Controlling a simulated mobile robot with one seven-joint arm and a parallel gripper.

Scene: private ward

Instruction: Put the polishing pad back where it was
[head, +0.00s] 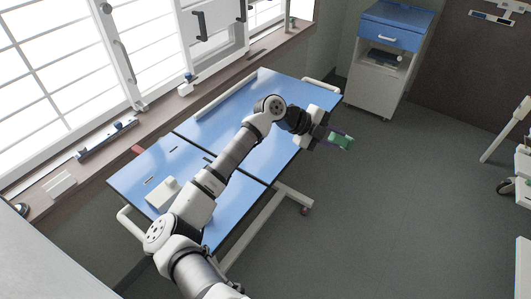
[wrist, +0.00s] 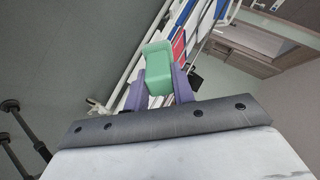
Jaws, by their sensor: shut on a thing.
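The polishing pad (head: 341,143) is a small green block. My gripper (head: 338,139) is shut on it and holds it in the air, just past the right edge of the blue table, over the grey floor side. In the wrist view the pad (wrist: 158,64) sits between the two purple fingers, with its outer part sticking out beyond them. The side of the pad between the fingers is partly hidden.
The blue table (head: 226,114) lies under my arm, with a white box (head: 163,194) and small flat items at its near left. A windowsill (head: 180,99) with handles and fittings runs along the left. A blue-topped cabinet (head: 375,85) stands at the back.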

